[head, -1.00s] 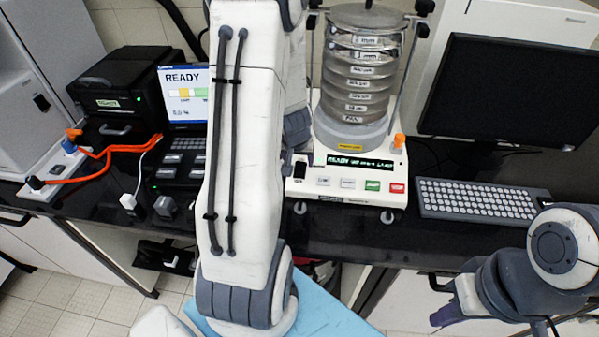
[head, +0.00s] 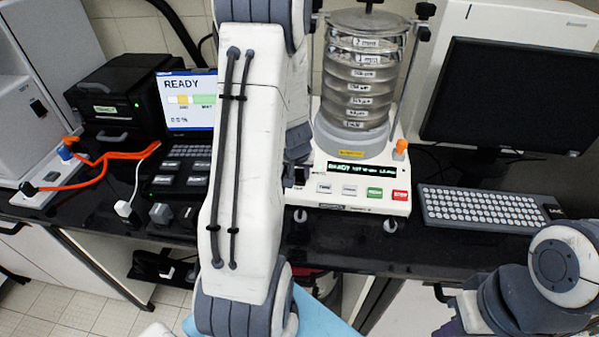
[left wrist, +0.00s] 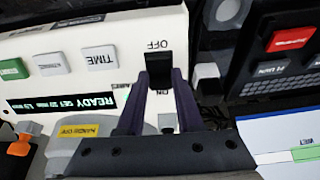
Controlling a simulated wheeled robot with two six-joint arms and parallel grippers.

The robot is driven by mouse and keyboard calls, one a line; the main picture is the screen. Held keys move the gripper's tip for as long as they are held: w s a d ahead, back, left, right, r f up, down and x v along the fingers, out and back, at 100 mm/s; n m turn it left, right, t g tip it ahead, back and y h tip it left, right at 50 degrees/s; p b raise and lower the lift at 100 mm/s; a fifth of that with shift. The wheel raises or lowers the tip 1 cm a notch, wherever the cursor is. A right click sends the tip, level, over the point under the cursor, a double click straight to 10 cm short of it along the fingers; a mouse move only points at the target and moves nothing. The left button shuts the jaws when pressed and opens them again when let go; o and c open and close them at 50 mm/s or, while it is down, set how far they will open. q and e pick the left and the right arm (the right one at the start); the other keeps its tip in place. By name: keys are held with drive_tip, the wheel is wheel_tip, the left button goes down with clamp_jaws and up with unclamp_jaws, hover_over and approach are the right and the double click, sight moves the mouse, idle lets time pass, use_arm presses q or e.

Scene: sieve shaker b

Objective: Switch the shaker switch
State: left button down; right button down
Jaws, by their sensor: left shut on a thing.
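The shaker (head: 347,180) is a white base with a stack of metal sieves (head: 366,80) on top and a lit display reading READY. Its black shaker switch (left wrist: 159,68) sits at the panel's end between the OFF and ON labels; it also shows in the head view (head: 299,176). My left gripper (left wrist: 160,76) has its two dark purple fingers on either side of the switch and is shut on it. In the head view my left arm hides most of this gripper. My right gripper (head: 448,328) shows only partly at the lower right edge, its jaws unclear.
A monitor (head: 505,97) and keyboard (head: 485,207) stand right of the shaker. A laptop (head: 190,100) reading READY, a black printer (head: 118,95) and orange cables (head: 100,160) are to the left. The dark bench's front edge is close below the shaker.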

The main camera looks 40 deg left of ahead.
use_arm(q)
drive_tip(key=shift+s+d+f+t+y+b, duration=0.15)
drive_tip(key=shift+t+y+b, duration=0.35)
drive_tip(key=shift+b, duration=2.45)
drive_tip(key=shift+s+f+t+y+b, duration=0.1)
drive_tip(key=shift+f+t+y+b, duration=0.35)
drive_tip(key=shift+b, duration=2.5)
drive_tip(key=shift+r+t, duration=0.35)
drive_tip(key=shift+r, duration=0.05)
drive_tip(key=c, duration=0.6)
unclamp_jaws()
drive_tip(key=shift+s, duration=0.1)
drive_tip(key=shift+o, duration=0.2)
drive_tip(key=shift+r, duration=0.1)
